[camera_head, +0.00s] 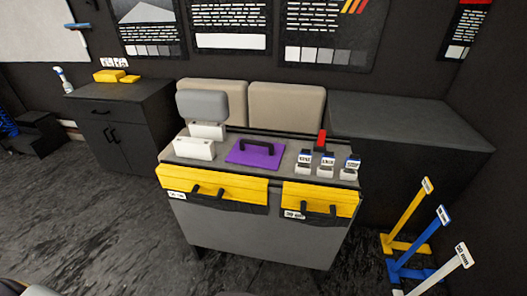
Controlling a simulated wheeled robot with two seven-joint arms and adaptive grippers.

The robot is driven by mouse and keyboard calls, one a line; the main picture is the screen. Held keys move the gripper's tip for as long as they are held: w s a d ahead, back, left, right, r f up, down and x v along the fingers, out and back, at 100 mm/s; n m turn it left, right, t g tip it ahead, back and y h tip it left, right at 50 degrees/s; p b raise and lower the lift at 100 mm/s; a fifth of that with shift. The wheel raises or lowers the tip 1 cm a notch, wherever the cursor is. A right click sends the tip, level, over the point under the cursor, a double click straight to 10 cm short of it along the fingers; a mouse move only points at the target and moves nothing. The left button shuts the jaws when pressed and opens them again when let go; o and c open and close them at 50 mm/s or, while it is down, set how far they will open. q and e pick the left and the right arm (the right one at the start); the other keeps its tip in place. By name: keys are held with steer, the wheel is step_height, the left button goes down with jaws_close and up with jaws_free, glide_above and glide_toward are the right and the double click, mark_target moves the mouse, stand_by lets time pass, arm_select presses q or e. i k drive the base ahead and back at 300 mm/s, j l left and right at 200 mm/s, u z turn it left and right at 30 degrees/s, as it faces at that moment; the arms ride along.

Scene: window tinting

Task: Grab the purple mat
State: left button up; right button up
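Neither of my grippers is in view.
White boxes (193,148) stand left of the mat; small labelled holders (327,161) and a red item (321,139) stand right. Dark cabinets flank the bench. Coloured posts (408,215) stand on the floor at right.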

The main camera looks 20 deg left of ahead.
mark_target(259, 154)
steer(key=i+l+u, duration=0.15)
steer(key=l, duration=0.45)
steer(key=l+u, duration=0.15)
steer(key=l, duration=0.45)
steer(key=i, duration=0.05)
